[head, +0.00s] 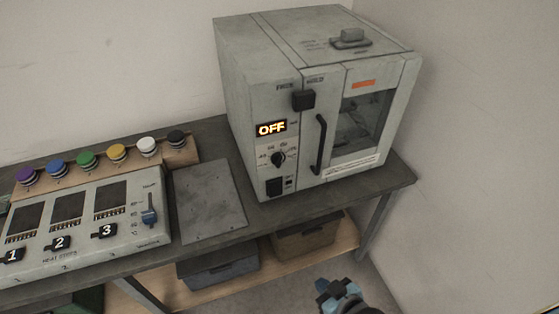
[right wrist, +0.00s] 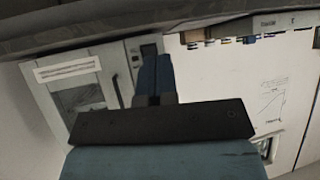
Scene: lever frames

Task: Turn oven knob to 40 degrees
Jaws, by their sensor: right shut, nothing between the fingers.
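The grey-white oven (head: 295,60) stands on the right part of the workbench. Its front carries a dark round knob (head: 278,158) with a printed scale around it, below a lit display (head: 271,128) that reads OFF. My right gripper (head: 330,290) is low in front of the bench, well apart from the knob. In the right wrist view its blue fingers (right wrist: 155,75) are together and empty. The oven (right wrist: 82,82) shows there on the left, and I cannot make out the knob. My left gripper is not in view.
The oven's door handle (head: 319,143) juts out right of the knob. A flat metal plate (head: 208,200) and a heat-strip panel (head: 85,225) lie to the left. Bins (head: 218,270) stand on the lower shelf. Walls close the back and right.

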